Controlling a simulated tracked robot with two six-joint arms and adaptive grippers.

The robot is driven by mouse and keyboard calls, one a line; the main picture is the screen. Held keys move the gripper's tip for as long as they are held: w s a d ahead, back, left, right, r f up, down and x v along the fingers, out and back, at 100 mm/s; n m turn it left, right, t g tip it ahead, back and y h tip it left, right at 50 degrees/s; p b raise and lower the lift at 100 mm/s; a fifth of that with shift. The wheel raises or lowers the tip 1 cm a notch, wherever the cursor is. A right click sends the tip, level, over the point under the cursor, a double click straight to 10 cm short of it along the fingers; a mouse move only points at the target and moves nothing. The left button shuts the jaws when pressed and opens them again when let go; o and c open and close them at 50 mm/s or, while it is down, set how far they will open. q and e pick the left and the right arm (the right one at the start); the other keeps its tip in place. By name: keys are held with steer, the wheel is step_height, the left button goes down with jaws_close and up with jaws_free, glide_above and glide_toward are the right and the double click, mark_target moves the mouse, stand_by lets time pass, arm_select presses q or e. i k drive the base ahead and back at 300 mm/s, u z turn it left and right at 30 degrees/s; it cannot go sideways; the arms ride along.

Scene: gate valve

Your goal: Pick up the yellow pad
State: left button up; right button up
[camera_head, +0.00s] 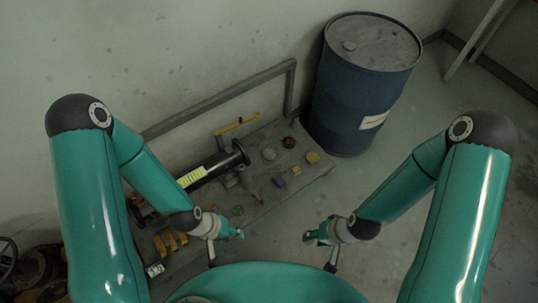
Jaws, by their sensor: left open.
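A small round yellow piece (312,157), which looks most like the yellow pad, lies near the right end of the grey bench top. My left gripper (230,233) is open over the front edge of the bench, to the left of the yellow piece and nearer to me, well apart from it. Nothing shows between its fingers. My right gripper (318,234) hangs over the floor in front of the bench, below the yellow piece in the picture. Its fingers are too small to tell whether they are open.
The floor to the right is clear.

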mark_target(296, 170)
steer(key=z, duration=0.1)
steer(key=k, duration=0.85)
steer(key=z, duration=0.25)
steer(key=i, duration=0.5)
steer(key=u, duration=0.1)
